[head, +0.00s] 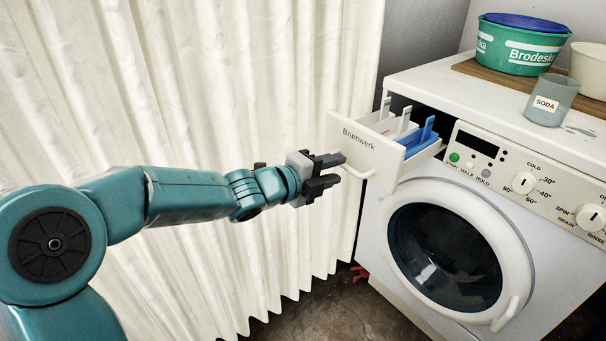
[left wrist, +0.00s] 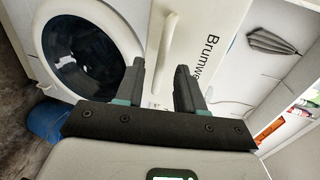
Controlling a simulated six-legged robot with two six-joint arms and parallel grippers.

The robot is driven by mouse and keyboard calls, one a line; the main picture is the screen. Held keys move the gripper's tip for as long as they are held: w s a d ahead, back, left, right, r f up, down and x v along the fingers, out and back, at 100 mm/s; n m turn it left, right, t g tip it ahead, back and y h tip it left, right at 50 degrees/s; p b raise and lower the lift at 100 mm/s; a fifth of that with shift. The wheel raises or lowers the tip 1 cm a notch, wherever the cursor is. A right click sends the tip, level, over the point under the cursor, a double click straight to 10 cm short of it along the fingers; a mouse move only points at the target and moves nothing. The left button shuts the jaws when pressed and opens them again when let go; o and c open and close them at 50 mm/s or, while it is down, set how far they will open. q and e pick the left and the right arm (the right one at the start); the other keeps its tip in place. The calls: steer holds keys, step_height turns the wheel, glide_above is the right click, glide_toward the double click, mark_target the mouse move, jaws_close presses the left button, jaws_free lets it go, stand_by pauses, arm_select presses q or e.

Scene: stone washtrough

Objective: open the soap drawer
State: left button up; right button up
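The soap drawer (head: 368,148), a white box with "Brumwerk" on its front, stands pulled out from the upper left of the washing machine (head: 470,180). Its inside shows white dividers and a blue insert (head: 418,138). A pale bar handle (head: 358,172) is on its front; it also shows in the left wrist view (left wrist: 167,45). My left gripper (head: 337,170) is at the handle. Its two dark fingers are apart in the left wrist view (left wrist: 160,66), with the handle showing between and beyond the tips; I cannot tell whether they touch it. My right gripper is not in view.
A green tub (head: 520,50) on a wooden board and a grey SODA cup (head: 551,100) stand on the machine's top. The round door (head: 445,250) is below the drawer. A cream curtain (head: 190,90) hangs behind my left arm.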

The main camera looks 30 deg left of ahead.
arm_select(q)
steer(key=p+v, duration=0.4)
steer(key=v, duration=1.1)
steer(key=shift+w+d, duration=0.1)
